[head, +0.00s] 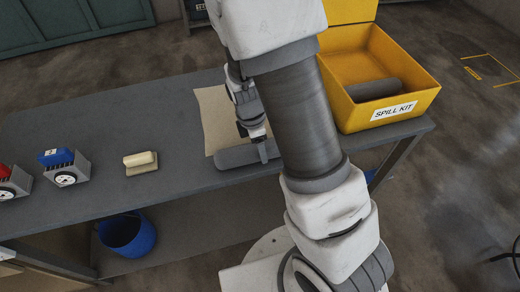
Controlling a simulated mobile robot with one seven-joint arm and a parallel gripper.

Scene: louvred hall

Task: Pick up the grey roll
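A grey roll (235,157) lies on the dark table (185,192), along the near edge of a beige sheet (213,112). My arm hides its right end. My gripper (262,153) points down at this roll, with a finger over or against its right part. I cannot tell whether the fingers are open or closed on it. Another dark grey roll (376,89) lies inside the yellow spill kit box (418,94) at the table's right end.
A tan-handled brush or block (141,162) and two small devices with dials, one blue (62,167) and one red (12,182), stand on the table's left. A blue bucket (128,234) is below the table. Bare tabletop lies between the brush and the sheet.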

